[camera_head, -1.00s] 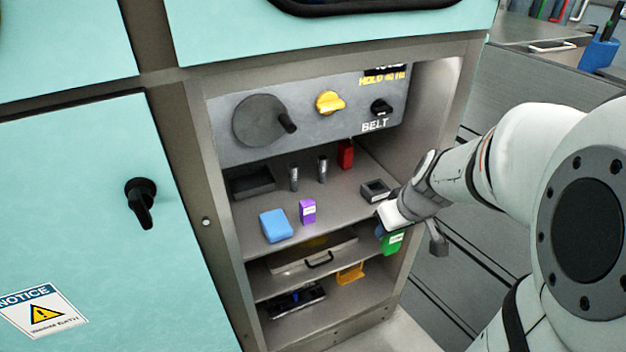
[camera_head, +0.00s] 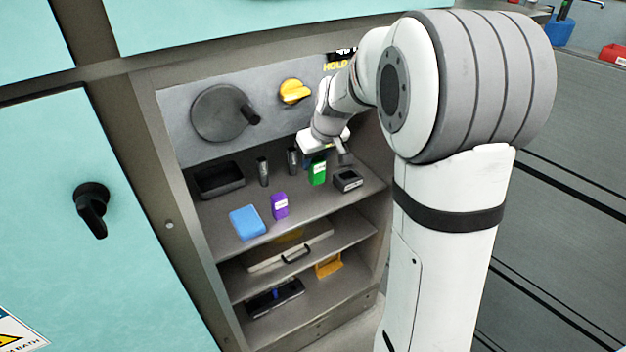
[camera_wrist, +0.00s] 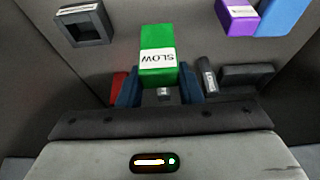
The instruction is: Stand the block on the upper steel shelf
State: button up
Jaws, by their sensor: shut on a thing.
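The green block (camera_head: 318,173) is upright at the upper steel shelf (camera_head: 310,205). I cannot tell whether its base touches the shelf. My gripper (camera_head: 315,160) reaches into the cabinet and is shut on the block's upper part. In the wrist view the green block (camera_wrist: 158,50), with a white "SLOW" label, sits between the two dark blue fingers (camera_wrist: 160,90). The gripper hides some of the shelf behind the block.
On the same shelf are a purple box (camera_head: 280,206), a blue block (camera_head: 247,222), a dark square holder (camera_head: 348,180), a dark tray (camera_head: 219,180) and two dark cylinders (camera_head: 263,171). A red block (camera_wrist: 118,87) is close beside one finger. Bare shelf lies in front of the green block.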

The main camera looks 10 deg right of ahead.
aim_at(314, 180)
notch_tip(314, 180, down, 2)
jog(key=shift+f+b, duration=0.2)
jog(key=shift+b, duration=0.3)
notch_tip(314, 180, down, 5)
jog(key=shift+w+r+b, duration=0.1)
jog(key=shift+w+b, duration=0.05)
jog(key=shift+b, duration=1.05)
jog(key=shift+r, duration=0.1)
jog(key=o, duration=0.5)
jog(key=shift+f, duration=0.2)
jog(key=o, duration=0.5)
jog(key=shift+r, duration=0.1)
